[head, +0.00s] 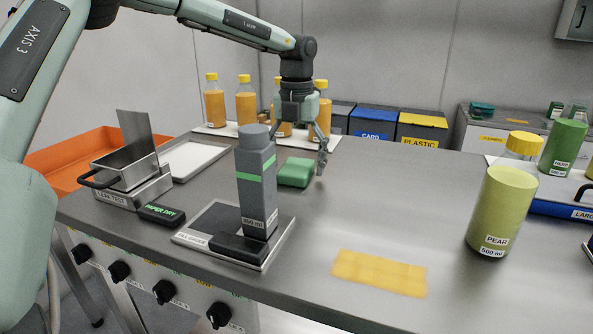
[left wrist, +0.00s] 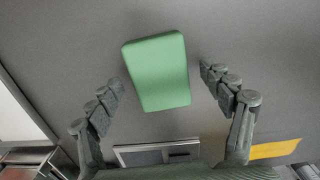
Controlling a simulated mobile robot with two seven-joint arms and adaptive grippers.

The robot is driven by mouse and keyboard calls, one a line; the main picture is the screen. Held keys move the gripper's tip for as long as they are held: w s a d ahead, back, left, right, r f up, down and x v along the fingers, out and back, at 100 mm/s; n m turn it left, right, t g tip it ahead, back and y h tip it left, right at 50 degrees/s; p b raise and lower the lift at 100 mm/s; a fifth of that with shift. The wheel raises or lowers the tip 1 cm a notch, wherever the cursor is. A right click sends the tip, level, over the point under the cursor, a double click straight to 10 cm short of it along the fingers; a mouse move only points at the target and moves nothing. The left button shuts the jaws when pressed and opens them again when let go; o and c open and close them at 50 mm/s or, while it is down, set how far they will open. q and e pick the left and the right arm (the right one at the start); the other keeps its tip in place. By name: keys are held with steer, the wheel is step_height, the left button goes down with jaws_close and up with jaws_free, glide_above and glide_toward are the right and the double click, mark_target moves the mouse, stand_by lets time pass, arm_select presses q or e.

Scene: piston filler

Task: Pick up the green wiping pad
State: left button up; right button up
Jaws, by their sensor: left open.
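The green wiping pad (head: 296,172) lies flat on the grey metal table, behind the fill gauge and in front of the bottle tray. In the left wrist view the pad (left wrist: 157,71) sits ahead of and between the two spread fingers, with a gap on each side. My left gripper (head: 312,166) points down at the pad, its right finger showing just to the right of it; the other finger is mostly hidden in the head view. The left gripper (left wrist: 163,88) is open and empty. My right gripper does not show.
A tall grey block (head: 256,185) stands on the fill gauge (head: 202,234) in front of the pad. Orange bottles (head: 246,104) stand on a tray behind. A pear bottle (head: 500,205) is at the right.

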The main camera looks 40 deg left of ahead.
mark_target(296, 166)
arm_select(q)
steer(key=c, duration=1.2)
step_height(296, 166, up, 10)
steer(key=shift+r+b, duration=0.1)
steer(key=shift+b, duration=0.2)
steer(key=shift+c, duration=0.2)
